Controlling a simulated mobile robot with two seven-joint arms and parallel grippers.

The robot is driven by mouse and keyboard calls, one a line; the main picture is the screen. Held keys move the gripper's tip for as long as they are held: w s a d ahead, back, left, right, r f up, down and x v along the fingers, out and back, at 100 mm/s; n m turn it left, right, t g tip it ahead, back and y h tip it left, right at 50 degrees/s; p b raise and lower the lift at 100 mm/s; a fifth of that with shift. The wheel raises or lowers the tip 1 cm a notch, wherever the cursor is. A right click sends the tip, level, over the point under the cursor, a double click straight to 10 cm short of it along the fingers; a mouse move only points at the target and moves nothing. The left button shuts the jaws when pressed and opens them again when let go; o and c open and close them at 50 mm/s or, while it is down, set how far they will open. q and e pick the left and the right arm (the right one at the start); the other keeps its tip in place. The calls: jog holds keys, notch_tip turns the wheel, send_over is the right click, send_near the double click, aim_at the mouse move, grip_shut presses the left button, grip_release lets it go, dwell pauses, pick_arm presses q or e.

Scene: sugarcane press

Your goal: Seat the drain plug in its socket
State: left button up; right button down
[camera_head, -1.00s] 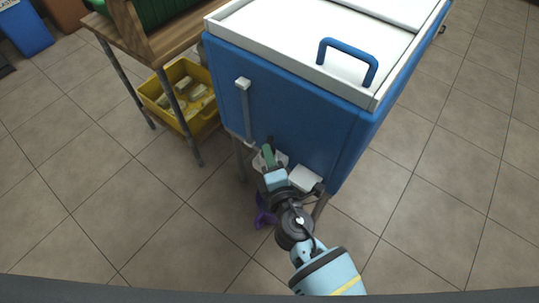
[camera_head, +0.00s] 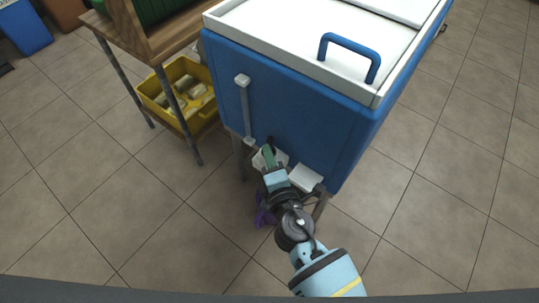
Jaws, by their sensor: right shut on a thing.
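My right arm reaches up from the bottom right to the lower front of a blue cooler box (camera_head: 290,110) with a white lid. My left gripper is not in view.
A white ledge (camera_head: 306,178) juts out right of the gripper. A grey vertical bar (camera_head: 244,106) is on the cooler's front. A purple thing (camera_head: 264,216) lies below. A yellow crate (camera_head: 205,112) stands under a wooden table at left. Open tiled floor lies around.

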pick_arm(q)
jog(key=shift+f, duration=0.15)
pick_arm(e)
jog(key=shift+f, duration=0.15)
jog(key=c, duration=1.7)
grip_release()
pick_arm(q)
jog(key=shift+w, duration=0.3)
pick_arm(e)
jog(key=shift+s, duration=0.1)
jog(key=v, duration=1)
jog(key=shift+s+d, duration=0.2)
jog(key=shift+s, duration=0.15)
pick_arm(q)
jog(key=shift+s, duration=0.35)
